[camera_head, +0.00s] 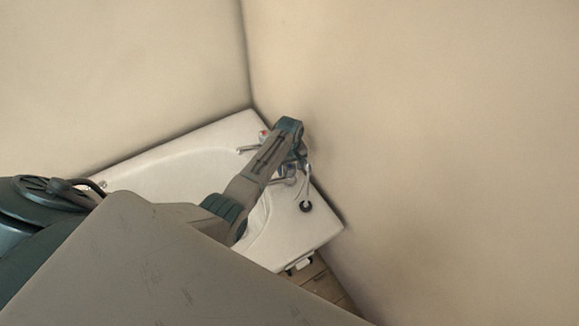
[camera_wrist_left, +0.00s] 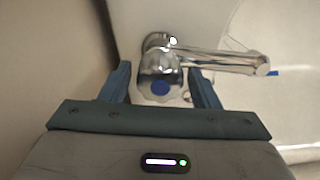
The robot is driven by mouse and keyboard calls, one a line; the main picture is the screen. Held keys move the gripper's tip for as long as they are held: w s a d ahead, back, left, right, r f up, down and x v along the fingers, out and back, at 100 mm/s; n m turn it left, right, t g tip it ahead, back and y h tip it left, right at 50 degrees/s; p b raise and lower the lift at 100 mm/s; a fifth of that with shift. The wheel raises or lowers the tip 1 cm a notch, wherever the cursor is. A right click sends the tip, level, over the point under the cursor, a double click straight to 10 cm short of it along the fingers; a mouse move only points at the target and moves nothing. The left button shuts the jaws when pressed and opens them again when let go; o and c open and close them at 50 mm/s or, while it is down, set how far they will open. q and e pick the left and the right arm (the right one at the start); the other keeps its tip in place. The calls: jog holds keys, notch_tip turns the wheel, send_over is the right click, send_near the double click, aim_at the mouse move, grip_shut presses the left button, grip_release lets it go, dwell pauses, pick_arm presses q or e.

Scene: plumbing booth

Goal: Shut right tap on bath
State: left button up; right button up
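The white bath (camera_head: 150,173) stands in the corner of the booth. My left arm reaches over it, and my left gripper (camera_head: 299,158) is at its right end, over a chrome tap (camera_head: 288,171) that the arm partly hides. In the left wrist view this tap has a round knob with a blue cap (camera_wrist_left: 160,88) and a chrome spout (camera_wrist_left: 228,62) pointing right. The two blue fingers of my left gripper (camera_wrist_left: 161,88) stand open on either side of the knob. A small gap shows by the left finger; contact at the right finger is unclear. My right gripper is not in view.
Another chrome tap with a red mark (camera_head: 263,135) is farther along the same bath edge. A dark round plug (camera_head: 306,206) lies on the rim nearer to me. Beige walls (camera_head: 420,140) close in behind the taps.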

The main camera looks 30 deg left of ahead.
pick_arm(q)
jog(key=c, duration=0.7)
jog(key=shift+m, duration=0.3)
jog(key=shift+r+m+p, duration=0.15)
jog(key=shift+m+p, duration=0.25)
jog(key=shift+p, duration=0.15)
jog(key=shift+m+p, duration=0.7)
jog(key=shift+m, duration=0.5)
jog(key=m+p, duration=0.2)
jog(key=m, duration=0.3)
jog(key=shift+m, duration=0.3)
jog(key=m+p, duration=0.1)
jog(key=m, duration=1.1)
jog(key=shift+a+m+p, duration=0.1)
jog(key=shift+m+p, duration=0.3)
